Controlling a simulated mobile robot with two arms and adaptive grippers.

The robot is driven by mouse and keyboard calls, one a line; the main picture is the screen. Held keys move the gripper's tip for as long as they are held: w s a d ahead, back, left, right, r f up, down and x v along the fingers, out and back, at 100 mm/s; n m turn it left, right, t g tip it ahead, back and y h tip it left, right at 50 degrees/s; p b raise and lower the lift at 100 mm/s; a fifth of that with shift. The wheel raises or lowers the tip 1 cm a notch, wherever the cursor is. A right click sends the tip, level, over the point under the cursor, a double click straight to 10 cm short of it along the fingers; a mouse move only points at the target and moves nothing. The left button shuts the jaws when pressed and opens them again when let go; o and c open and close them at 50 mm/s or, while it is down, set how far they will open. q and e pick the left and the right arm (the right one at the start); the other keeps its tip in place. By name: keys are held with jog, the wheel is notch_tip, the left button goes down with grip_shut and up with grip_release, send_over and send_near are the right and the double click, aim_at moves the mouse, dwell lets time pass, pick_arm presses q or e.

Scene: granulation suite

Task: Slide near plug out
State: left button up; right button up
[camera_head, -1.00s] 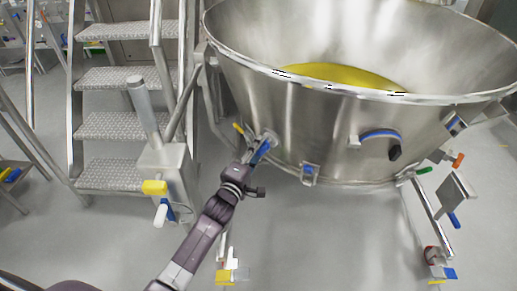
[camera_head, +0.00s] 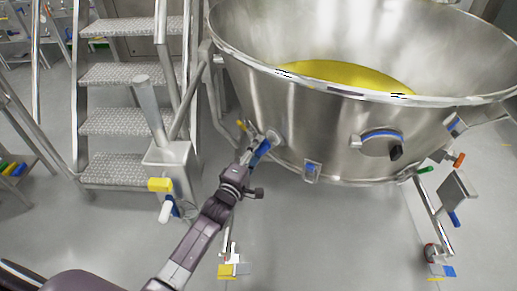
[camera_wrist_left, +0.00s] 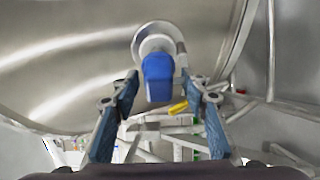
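A plug with a blue block-shaped grip (camera_head: 264,146) sits on a round metal port at the lower left of the large steel bowl (camera_head: 300,125). In the left wrist view the blue grip (camera_wrist_left: 158,77) hangs in front of the silver disc, upper centre. My left gripper (camera_head: 251,157) is at this port. In the left wrist view its two fingers (camera_wrist_left: 160,88) are spread, one on each side of the blue grip, with gaps between. The grip lies around the fingertips; I cannot tell how deep. My right gripper is not in view.
A yellow lever (camera_wrist_left: 178,107) is close beside the port. A blue-marked fitting (camera_head: 312,169) and a blue handle with black knob (camera_head: 382,135) are on the bowl further right. Metal steps (camera_head: 125,120) stand left. Yellow powder (camera_head: 345,74) lies in the bowl.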

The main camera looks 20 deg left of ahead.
pick_arm(q)
jog(key=shift+s, duration=0.1)
jog(key=s+a, duration=0.1)
jog(key=s, duration=1)
jog(key=shift+s+a, duration=0.15)
jog(key=shift+s, duration=0.25)
